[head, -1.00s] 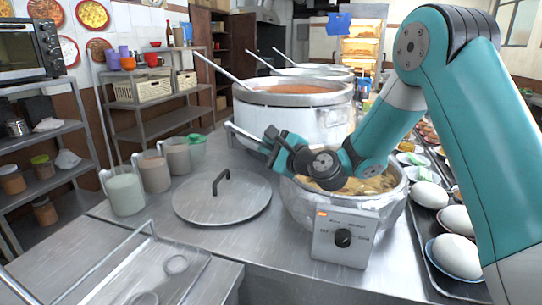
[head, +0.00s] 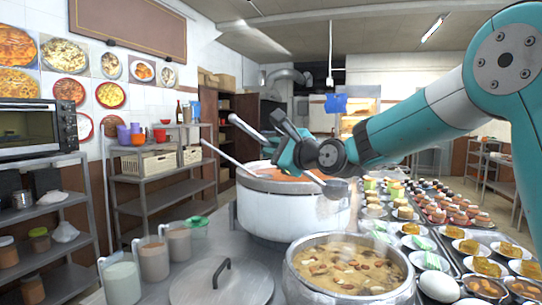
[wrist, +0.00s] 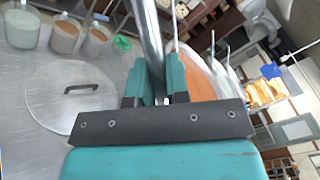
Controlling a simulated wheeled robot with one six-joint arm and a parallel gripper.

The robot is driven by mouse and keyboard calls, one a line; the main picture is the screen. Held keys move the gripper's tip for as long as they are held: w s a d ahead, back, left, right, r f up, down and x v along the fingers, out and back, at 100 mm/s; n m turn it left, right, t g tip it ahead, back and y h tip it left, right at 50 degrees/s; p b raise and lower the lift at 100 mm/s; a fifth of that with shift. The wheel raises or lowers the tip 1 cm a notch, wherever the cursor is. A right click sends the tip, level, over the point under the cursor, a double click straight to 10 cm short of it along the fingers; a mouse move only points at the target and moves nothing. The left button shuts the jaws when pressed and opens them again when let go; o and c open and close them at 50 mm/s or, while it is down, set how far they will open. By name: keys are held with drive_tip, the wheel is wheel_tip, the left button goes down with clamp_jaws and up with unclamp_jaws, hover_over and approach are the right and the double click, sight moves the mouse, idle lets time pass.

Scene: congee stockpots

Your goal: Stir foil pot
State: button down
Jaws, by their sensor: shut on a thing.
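The foil pot (head: 372,296) stands at the bottom right of centre in the head view, wrapped in silver foil. It is full of brown, chunky stew (head: 345,264). My gripper (head: 287,135) is raised well above and left of the pot, in front of the large stockpot. It is shut on a metal shaft (wrist: 151,38), which shows between the teal fingers in the wrist view. A metal ladle bowl (head: 336,188) hangs in the air just below my gripper, clear of the stew. It looks like the end of the held ladle.
A white stockpot (head: 285,213) with orange-red contents and a leaning ladle (head: 228,159) stands behind. A flat lid (head: 200,289) lies left of the foil pot. Jugs (head: 153,256) line the left. Trays of food and eggs fill the right.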

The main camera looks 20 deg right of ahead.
drive_tip(key=w+d+f+m+t+h+p, duration=0.1)
drive_tip(key=w+d+f+m+h+p, duration=0.1)
drive_tip(key=d+f+m+h+p, duration=0.25)
drive_tip(key=w+d+f+m+t+h+p, duration=0.1)
drive_tip(key=w+d+f+p, duration=0.15)
drive_tip(key=d+f, duration=0.35)
wheel_tip(320, 180, down, 15)
drive_tip(key=b, duration=1.4)
drive_tip(key=shift+s+d+r, duration=0.2)
drive_tip(key=shift+s+d, duration=0.05)
drive_tip(key=shift+d, duration=0.2)
drive_tip(key=shift+r, duration=0.1)
